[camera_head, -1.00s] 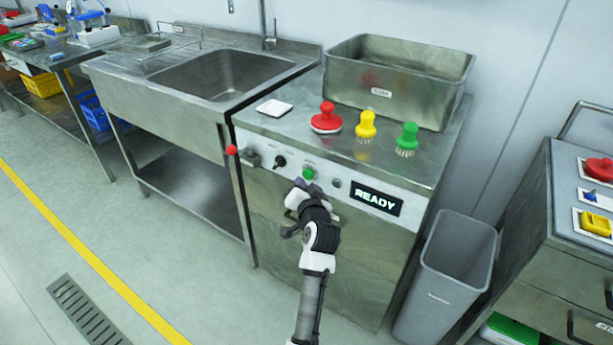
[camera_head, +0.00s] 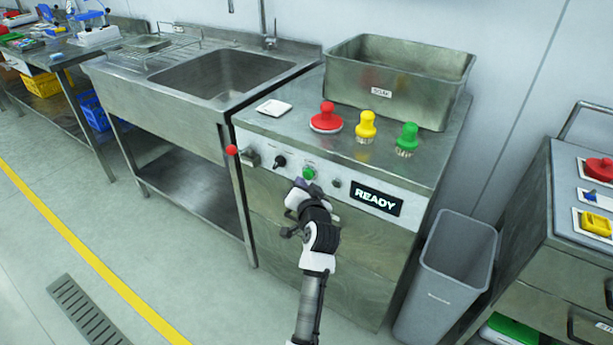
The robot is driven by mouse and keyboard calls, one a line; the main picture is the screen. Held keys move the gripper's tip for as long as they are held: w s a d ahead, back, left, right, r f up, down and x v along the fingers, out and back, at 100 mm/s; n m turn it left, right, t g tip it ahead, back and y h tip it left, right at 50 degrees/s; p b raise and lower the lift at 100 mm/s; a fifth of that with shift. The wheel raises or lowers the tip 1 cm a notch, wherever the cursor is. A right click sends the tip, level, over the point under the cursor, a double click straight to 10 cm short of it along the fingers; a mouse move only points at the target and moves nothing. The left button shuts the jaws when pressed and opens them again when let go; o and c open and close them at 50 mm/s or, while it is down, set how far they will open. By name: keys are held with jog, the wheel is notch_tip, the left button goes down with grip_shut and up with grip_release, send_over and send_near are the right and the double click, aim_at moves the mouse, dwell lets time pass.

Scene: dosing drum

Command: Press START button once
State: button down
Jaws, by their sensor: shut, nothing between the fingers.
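The green START button (camera_head: 309,173) sits on the light control strip along the front of the steel dosing unit (camera_head: 290,215). My gripper (camera_head: 303,184) is shut and empty, with its tips just below and slightly left of the green button. I cannot tell whether the tips touch it. The button's lower edge is close behind the tips in this view. The display (camera_head: 376,198) to the right reads READY.
A black knob (camera_head: 279,161) and a red-ended lever (camera_head: 232,150) are left of the button, and a small dark round fitting (camera_head: 337,183) is right of it. Red (camera_head: 326,120), yellow (camera_head: 366,126) and green (camera_head: 406,138) brushes stand on top. A grey bin (camera_head: 447,275) stands at right.

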jog(key=shift+w+d, duration=0.15)
jog(key=shift+w+d, duration=0.1)
jog(key=shift+w, duration=0.15)
jog(key=shift+w+d, duration=0.3)
jog(key=shift+w, duration=0.1)
dwell(1.0)
jog(key=shift+s+a, duration=0.5)
jog(key=shift+s, duration=0.3)
jog(key=shift+s+a+p, duration=0.5)
jog(key=shift+s+a, duration=0.25)
jog(key=shift+s, duration=0.25)
jog(key=shift+s+a+p, duration=0.45)
jog(key=shift+s+a, duration=0.3)
jog(key=shift+s, duration=0.25)
